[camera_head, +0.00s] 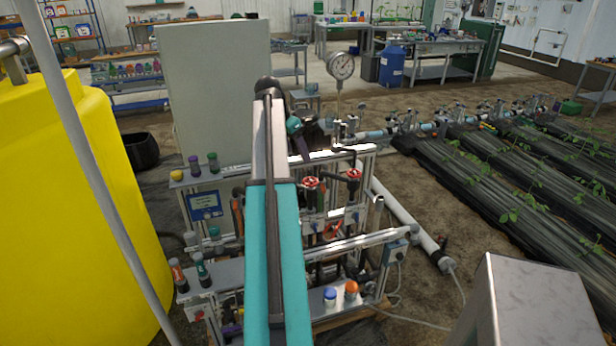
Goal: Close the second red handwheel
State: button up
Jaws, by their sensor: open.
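Two red handwheels stand on the pipework of the skid in the middle of the view. The left red handwheel (310,182) is just right of my arm. The right red handwheel (353,174) sits a little farther right and slightly higher in the picture. I cannot tell how far either is turned, and my arm may hide another. My arm crosses the middle of the view. My gripper (303,149) shows only partly beyond it, above the left handwheel and apart from it. It is open and appears empty; its fingertips are hard to make out.
A pressure gauge (341,67) rises behind the handwheels. A grey cabinet (212,90) stands back left and a yellow tank (70,200) at left. Blue and orange buttons (351,287) are on the front rail. A metal box (530,305) fills the lower right.

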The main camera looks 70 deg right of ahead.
aim_at(310, 181)
jog(key=shift+s+d+f, duration=0.1)
jog(key=shift+d+f, duration=0.05)
jog(key=shift+p+x, duration=1.7)
jog(key=shift+x, duration=5.1)
jog(key=shift+c, duration=0.2)
jog(key=c, duration=1)
